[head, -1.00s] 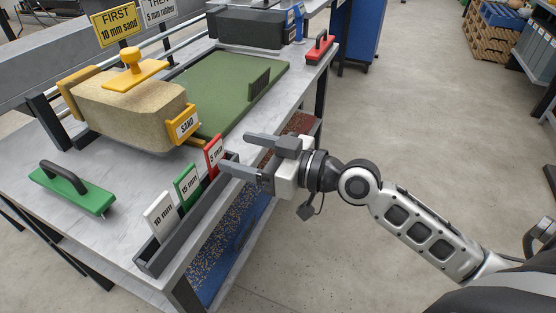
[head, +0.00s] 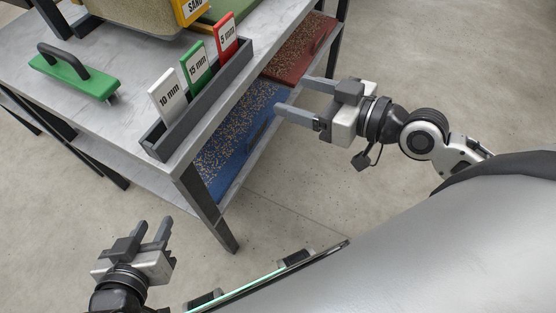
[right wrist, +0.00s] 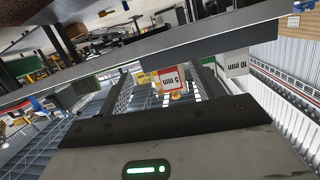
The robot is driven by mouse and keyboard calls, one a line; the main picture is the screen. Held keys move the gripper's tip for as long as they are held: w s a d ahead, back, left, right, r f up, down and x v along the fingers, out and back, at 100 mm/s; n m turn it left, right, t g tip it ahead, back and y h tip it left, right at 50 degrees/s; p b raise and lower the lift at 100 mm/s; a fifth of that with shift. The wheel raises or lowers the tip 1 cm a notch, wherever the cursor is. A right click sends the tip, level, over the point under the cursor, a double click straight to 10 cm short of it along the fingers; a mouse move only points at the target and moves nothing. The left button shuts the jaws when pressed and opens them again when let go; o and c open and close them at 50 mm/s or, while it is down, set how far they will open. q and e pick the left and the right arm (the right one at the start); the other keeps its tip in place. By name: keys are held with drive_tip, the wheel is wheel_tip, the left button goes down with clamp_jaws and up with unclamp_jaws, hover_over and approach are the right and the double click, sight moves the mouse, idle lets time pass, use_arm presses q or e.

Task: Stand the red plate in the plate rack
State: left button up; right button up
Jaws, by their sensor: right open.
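The red plate (head: 227,35), labelled 5 mm, stands upright at the far end of the long dark grey plate rack (head: 203,103) on the bench edge; its foot is hidden behind the rack's wall. The green 15 mm plate (head: 195,68) and white 10 mm plate (head: 167,95) stand in the same rack. My right gripper (head: 291,97) is open and empty, off the bench's front edge, apart from the plate. My left gripper (head: 153,227) is open and empty, low over the floor.
A green tool with a dark handle (head: 75,74) lies on the bench. The sand block (head: 140,12) is partly in view at the top. A shelf below the bench holds a blue tray (head: 228,152) and a reddish tray (head: 303,52) of granules. The floor at right is clear.

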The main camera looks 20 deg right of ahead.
drive_tip(key=s+a+f+m+g+h, duration=0.1)
drive_tip(key=s+a+f+h, duration=0.1)
drive_tip(key=a+f, duration=0.2)
drive_tip(key=s+a+f+m+g+h, duration=0.1)
drive_tip(key=s+a+f+m+h, duration=0.1)
drive_tip(key=f, duration=0.7)
drive_tip(key=shift+s+a, duration=0.85)
drive_tip(key=shift+a, duration=0.15)
